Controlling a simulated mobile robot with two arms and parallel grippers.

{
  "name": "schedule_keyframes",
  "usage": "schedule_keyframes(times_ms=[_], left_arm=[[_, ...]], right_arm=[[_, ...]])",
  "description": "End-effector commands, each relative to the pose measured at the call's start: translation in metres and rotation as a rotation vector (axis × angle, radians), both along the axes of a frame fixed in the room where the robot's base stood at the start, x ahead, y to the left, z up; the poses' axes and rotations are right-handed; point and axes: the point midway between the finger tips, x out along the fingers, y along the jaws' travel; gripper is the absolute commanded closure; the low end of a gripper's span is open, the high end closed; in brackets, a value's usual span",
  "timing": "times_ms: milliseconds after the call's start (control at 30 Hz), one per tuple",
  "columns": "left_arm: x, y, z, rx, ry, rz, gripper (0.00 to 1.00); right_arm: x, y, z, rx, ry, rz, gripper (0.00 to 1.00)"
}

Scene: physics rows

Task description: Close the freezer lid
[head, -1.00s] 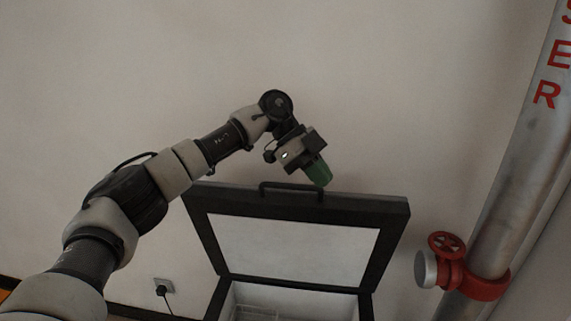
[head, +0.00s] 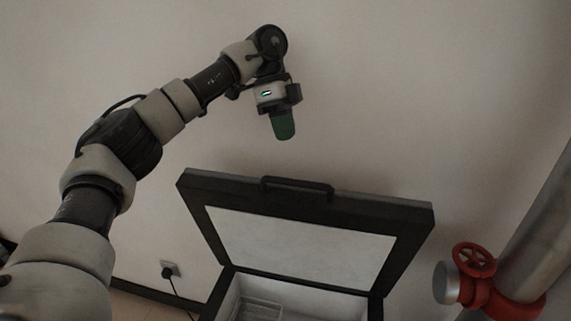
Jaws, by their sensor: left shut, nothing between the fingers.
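The freezer lid (head: 305,238) stands raised and open, with a dark frame and a pale inner panel. A black handle (head: 297,186) sits on its top edge. The white inside of the freezer (head: 300,301) shows below the lid, at the bottom of the picture. My left gripper (head: 284,130), with green fingers, is shut and empty. In the picture it is above the lid's handle, with a gap between them, and it points down. My right gripper is not in view.
A red valve (head: 474,270) on a grey pipe (head: 543,227) stands right of the freezer. A plug in a wall socket (head: 170,268) with a black cable is at the lower left. The bare wall (head: 400,100) fills the background.

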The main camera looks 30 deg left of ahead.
Motion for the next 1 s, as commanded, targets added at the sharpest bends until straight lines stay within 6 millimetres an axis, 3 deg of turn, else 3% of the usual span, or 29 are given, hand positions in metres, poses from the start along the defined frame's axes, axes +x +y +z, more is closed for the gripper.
schedule_keyframes(times_ms=[133,400,1000], left_arm=[[-0.006,-0.011,-0.030,0.000,0.003,-0.002,1.00],[-0.028,-0.017,-0.053,-0.001,-0.001,-0.001,1.00],[-0.031,-0.018,-0.060,0.000,-0.009,-0.001,1.00]], right_arm=[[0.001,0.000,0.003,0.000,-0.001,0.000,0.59],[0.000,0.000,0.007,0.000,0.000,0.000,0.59],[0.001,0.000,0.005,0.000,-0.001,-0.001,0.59]])
